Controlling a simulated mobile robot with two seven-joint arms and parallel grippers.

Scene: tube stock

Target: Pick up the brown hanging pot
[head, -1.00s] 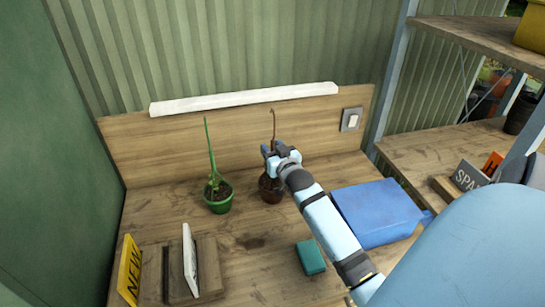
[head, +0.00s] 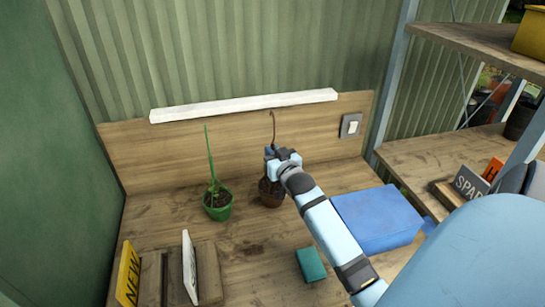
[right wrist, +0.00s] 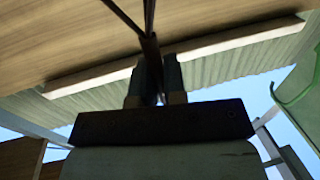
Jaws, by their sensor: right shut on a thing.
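The brown hanging pot (head: 271,199) stands on the wooden bench near the back board, with dark soil and a thin brown hanger rising to a hook above it. My right gripper (head: 272,160) is at the hanger, above the pot's rim, and hides part of it. In the right wrist view the fingers (right wrist: 158,85) are shut on the dark hanger (right wrist: 150,45), which runs between them. I cannot tell whether the pot touches the bench. My left gripper is not in view.
A green hanging pot (head: 218,208) stands just left of the brown one. A blue box (head: 378,218) and a teal block (head: 311,265) lie to the right and front. Signs (head: 128,275) stand at front left. A light switch (head: 350,125) is on the back board.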

